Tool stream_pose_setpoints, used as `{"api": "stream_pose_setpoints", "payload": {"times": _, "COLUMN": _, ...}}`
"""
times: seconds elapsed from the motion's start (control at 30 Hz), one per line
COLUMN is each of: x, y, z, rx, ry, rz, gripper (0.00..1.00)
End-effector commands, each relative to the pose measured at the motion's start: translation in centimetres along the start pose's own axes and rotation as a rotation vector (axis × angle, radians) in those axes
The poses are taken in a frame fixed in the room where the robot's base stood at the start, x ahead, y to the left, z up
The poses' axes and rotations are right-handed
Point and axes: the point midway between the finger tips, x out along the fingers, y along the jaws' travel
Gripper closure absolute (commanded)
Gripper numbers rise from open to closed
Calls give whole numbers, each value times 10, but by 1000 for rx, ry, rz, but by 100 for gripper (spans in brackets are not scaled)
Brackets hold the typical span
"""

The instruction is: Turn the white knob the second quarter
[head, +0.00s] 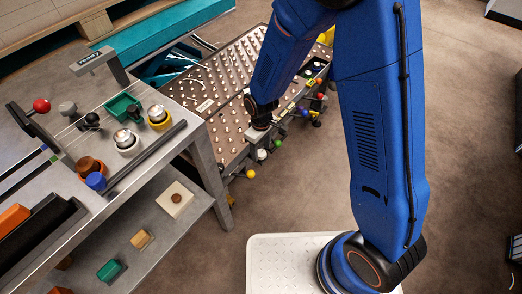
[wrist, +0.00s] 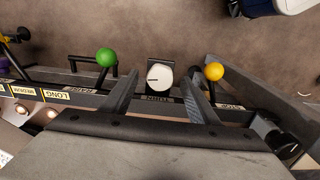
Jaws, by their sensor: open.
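The white knob (wrist: 160,76) is a round cap with a short dark line pointing left in the wrist view. It sits on the front edge of the ball-topped table, by a label that appears to read TURN. In the head view the knob (head: 262,154) shows just below my gripper (head: 258,136). In the wrist view my gripper (wrist: 161,77) is open, with one dark finger on each side of the knob. Small gaps show between the fingertips and the knob; whether they touch at depth I cannot tell.
A green ball lever (wrist: 106,57) stands left of the knob and a yellow ball lever (wrist: 214,71) stands close by the right finger. The ball-topped table (head: 228,80) lies behind. A grey workbench (head: 150,190) stands at left. Open floor (head: 210,255) lies in front.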

Motion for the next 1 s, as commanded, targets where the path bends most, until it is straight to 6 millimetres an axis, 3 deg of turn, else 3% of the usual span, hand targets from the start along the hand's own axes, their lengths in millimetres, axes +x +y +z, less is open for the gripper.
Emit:
{"api": "stream_pose_setpoints", "payload": {"times": 0.43, "x": 8, "y": 0, "z": 0, "rx": 0, "ry": 1, "rz": 0, "gripper": 46}}
{"api": "stream_pose_setpoints", "payload": {"times": 0.6, "x": 8, "y": 0, "z": 0, "rx": 0, "ry": 1, "rz": 0, "gripper": 86}}
{"api": "stream_pose_setpoints", "payload": {"times": 1.0, "x": 8, "y": 0, "z": 0, "rx": -61, "ry": 1, "rz": 0, "gripper": 87}}
